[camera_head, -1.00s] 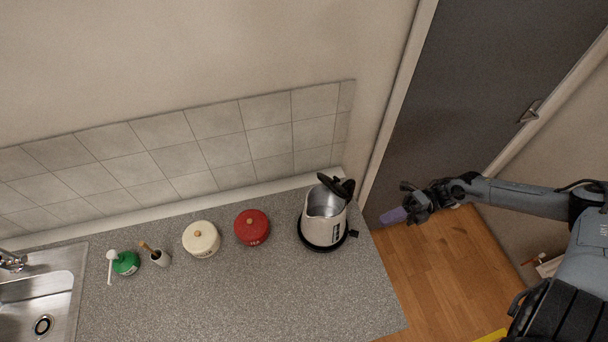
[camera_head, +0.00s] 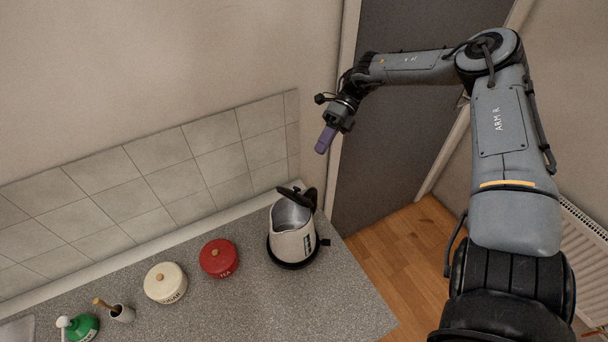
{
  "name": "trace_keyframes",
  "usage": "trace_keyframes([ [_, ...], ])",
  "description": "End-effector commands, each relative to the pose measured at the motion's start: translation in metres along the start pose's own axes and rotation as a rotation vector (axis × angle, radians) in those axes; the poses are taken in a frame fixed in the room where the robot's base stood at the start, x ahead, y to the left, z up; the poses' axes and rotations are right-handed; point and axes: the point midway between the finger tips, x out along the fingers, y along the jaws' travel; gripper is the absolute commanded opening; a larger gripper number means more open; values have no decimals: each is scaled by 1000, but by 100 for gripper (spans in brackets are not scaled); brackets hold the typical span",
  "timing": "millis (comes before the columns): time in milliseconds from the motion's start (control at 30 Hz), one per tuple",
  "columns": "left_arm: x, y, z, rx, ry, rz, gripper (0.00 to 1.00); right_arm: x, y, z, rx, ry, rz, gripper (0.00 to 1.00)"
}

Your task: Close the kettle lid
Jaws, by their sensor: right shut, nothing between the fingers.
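The kettle (camera_head: 291,236) stands upright on its black base near the right end of the grey counter (camera_head: 270,305). Its body is cream or light metal with a black handle on the right. Its black lid (camera_head: 295,198) stands open, tilted up at the back, and the inside shows. My right gripper (camera_head: 325,141) is shut and empty, with purple fingertips pointing down. My left gripper is not in view.
The tiled wall (camera_head: 175,180) runs behind. The counter in front of the kettle is clear.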

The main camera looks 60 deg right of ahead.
Motion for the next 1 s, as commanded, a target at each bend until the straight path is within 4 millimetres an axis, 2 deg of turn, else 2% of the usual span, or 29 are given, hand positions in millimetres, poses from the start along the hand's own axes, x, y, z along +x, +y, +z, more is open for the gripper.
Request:
trace_keyframes([
  [67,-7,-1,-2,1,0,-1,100,15,3,-1,1,2,5,0],
  [300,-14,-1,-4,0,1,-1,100,62,1,-2,2,3,4,0],
  [500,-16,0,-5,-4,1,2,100,88,0,-1,2,1,1,0],
  [700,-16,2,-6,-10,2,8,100,100,0,-1,1,0,1,0],
  [1000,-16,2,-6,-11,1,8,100,103,0,0,1,-1,0,0],
])
